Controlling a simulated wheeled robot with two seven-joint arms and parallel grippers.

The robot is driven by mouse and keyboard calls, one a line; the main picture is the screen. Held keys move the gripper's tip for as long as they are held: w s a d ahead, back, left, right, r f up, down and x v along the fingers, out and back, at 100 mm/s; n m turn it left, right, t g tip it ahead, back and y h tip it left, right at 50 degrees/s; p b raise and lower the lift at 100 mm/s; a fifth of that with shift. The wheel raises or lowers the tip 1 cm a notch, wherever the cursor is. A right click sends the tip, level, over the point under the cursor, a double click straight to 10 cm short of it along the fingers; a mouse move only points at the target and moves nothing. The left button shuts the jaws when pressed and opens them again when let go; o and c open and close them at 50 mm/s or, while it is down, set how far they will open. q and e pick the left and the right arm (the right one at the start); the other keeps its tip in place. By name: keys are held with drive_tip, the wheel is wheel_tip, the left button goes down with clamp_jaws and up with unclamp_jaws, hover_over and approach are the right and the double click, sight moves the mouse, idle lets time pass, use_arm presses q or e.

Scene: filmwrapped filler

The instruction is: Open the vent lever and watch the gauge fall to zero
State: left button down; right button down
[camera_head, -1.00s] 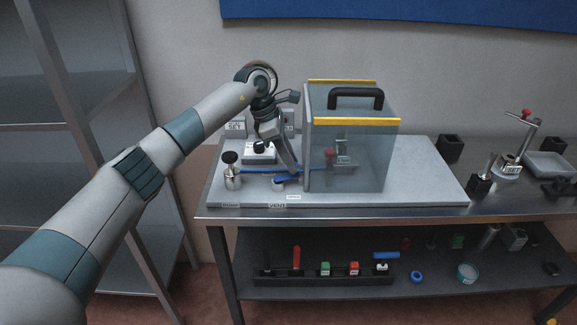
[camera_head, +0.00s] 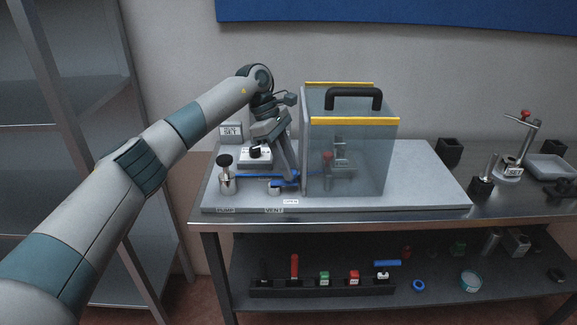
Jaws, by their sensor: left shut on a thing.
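The blue vent lever (camera_head: 284,183) is on a small round metal fitting (camera_head: 274,189), behind the VENT label (camera_head: 274,210) on the grey board. A small OPEN label (camera_head: 291,202) lies just in front. My left gripper (camera_head: 291,177) points down at the lever, left of the clear box, and is shut on it. Its fingers hide part of the lever, so its exact angle is hard to read. No gauge face can be made out; my left wrist covers the area behind. My right gripper is not in view.
A clear box (camera_head: 350,155) with yellow edges and a black handle stands close right of my gripper. A black-topped metal pump knob (camera_head: 226,175) stands to the left. A blue tube (camera_head: 250,174) runs behind the lever. Stands and a tray (camera_head: 547,166) are far right.

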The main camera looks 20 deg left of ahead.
use_arm(q)
drive_tip(key=c, duration=1.5)
unclamp_jaws()
